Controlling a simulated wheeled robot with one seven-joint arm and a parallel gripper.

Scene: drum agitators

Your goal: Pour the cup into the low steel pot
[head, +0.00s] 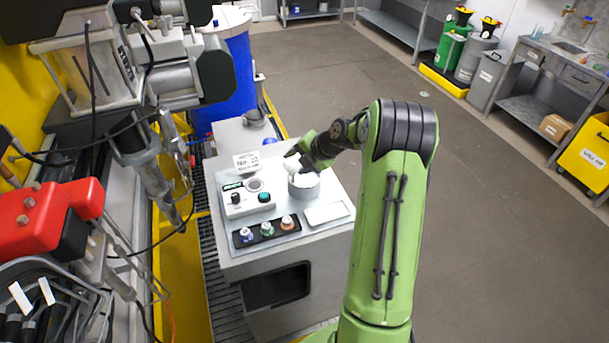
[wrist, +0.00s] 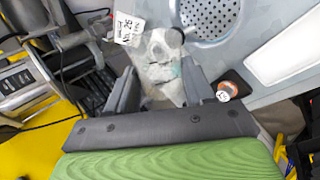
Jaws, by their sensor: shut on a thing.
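My gripper (head: 297,160) is shut on a pale, cloudy cup (wrist: 163,75), whose body sits between the two fingers in the wrist view. In the head view the cup (head: 291,167) shows as a small white shape under the dark fingers. The low steel pot (head: 305,193) is a short round grey vessel on the bench top, right below the gripper. A round perforated grey surface beyond the cup in the wrist view appears to be the pot's inside (wrist: 208,20). The cup is at or just above the pot's left rim; its exact tilt and contents are unclear.
A control box (head: 246,198) with a knob and green button stands left of the pot. Several small capped jars (head: 267,230) sit in a black rack in front, beside a white tray (head: 327,214). A printed card (head: 246,162) stands behind. A blue drum (head: 228,75) is farther back.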

